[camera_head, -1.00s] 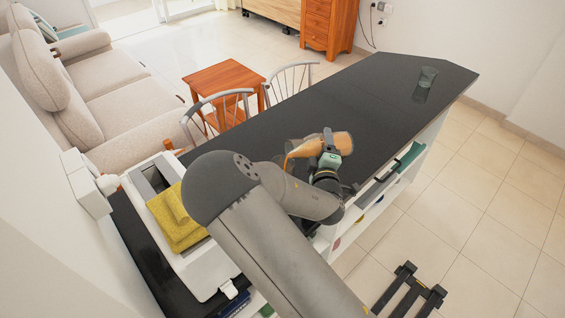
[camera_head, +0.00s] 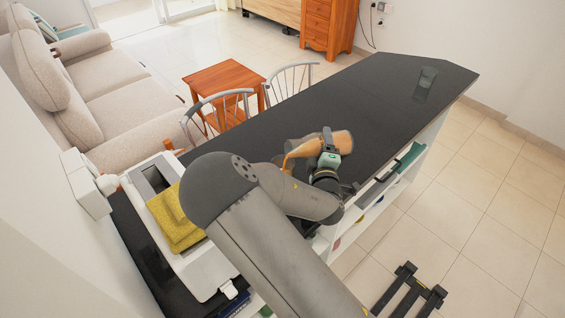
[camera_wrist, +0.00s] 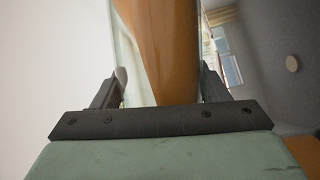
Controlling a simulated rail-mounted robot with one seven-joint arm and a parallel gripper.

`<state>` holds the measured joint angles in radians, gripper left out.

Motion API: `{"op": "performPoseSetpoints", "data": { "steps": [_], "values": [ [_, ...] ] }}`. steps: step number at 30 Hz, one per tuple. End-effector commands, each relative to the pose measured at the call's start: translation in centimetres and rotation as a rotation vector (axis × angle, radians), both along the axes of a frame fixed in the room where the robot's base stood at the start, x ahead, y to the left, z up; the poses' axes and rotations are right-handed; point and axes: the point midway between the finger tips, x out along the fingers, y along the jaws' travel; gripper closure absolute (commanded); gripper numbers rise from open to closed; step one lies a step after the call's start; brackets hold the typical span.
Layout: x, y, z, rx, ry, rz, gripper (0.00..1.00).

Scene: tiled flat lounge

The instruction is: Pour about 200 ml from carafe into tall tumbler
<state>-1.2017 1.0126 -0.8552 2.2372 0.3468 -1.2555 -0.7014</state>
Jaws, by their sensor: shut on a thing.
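The carafe (camera_head: 342,141) is clear glass with orange liquid in it. It lies tipped nearly on its side above the counter, mouth to the left. My gripper (camera_head: 328,142) is shut on it. In the wrist view the carafe (camera_wrist: 160,45) stands between the two fingers of my gripper (camera_wrist: 164,85). Orange liquid (camera_head: 287,164) runs down from the mouth at the left. A glass vessel (camera_head: 262,164) shows partly below and left of the mouth; my arm hides most of it, so its fill level cannot be read.
A clear glass (camera_head: 427,78) stands at the far right end of the dark counter (camera_head: 350,100). Yellow cloth (camera_head: 178,222) lies on a white appliance at the left. Two chairs stand behind the counter. The counter's middle is clear.

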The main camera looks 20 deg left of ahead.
Motion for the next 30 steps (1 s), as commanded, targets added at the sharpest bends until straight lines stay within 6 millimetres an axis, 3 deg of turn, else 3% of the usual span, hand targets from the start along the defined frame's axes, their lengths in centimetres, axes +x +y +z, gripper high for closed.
{"op": "performPoseSetpoints", "data": {
  "steps": [30],
  "values": [
    [-0.06,0.12,0.48,-0.023,-0.022,0.000,0.81]
  ]
}}
